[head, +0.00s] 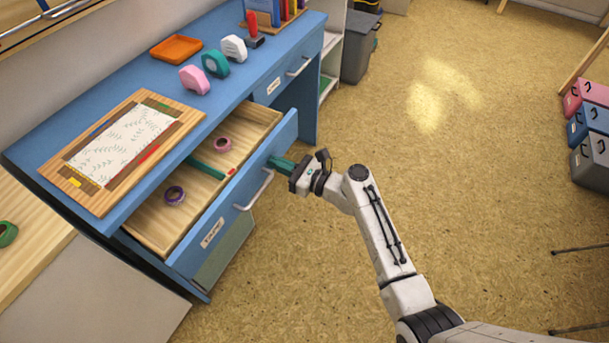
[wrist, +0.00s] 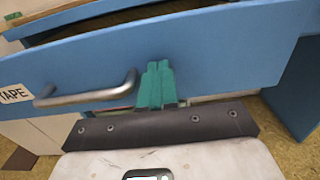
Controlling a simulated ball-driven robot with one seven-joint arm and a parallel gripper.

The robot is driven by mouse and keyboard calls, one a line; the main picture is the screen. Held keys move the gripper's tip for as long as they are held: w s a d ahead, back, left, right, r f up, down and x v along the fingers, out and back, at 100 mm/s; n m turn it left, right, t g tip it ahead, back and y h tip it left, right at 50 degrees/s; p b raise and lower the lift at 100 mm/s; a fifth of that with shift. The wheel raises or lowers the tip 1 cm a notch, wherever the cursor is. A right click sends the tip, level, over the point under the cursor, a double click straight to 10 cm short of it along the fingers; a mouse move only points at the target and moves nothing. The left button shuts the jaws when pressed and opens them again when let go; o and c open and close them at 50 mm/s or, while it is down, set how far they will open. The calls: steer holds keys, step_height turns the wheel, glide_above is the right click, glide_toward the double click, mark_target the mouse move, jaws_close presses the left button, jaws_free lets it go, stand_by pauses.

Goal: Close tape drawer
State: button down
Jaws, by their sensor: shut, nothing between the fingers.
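The tape drawer (head: 222,220) is blue-fronted with a "TAPE" label and stands pulled out of the blue desk (head: 60,160). My gripper (head: 279,163) has teal fingers and is shut and empty. Its fingertips (wrist: 157,72) are at the drawer front, to the right of the handle; I cannot tell whether they touch it.
A second labelled drawer (head: 270,84) sits shut farther back. On the desk are a wooden board (head: 100,197) with patterned paper, tape dispensers (head: 215,64), an orange tray (head: 176,48) and a red-handled stamp (head: 253,28). Open floor lies to the right.

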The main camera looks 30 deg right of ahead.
steer(key=b, duration=0.6)
glide_toward(233, 153)
steer(key=w+a+r, duration=0.1)
steer(key=w, duration=0.1)
steer(key=w+a+r, duration=0.2)
steer(key=w, duration=0.1)
steer(key=w+a+r, duration=0.1)
steer(key=w, duration=0.1)
steer(key=shift+w+a+r, duration=0.2)
steer(key=shift+w+a, duration=0.1)
steer(key=shift+w+a+r, duration=0.1)
steer(key=shift+w+a, duration=0.1)
steer(key=shift+w, duration=0.25)
steer(key=shift+w+r, duration=0.1)
steer(key=shift+r, duration=0.1)
steer(key=shift+a+r, duration=0.1)
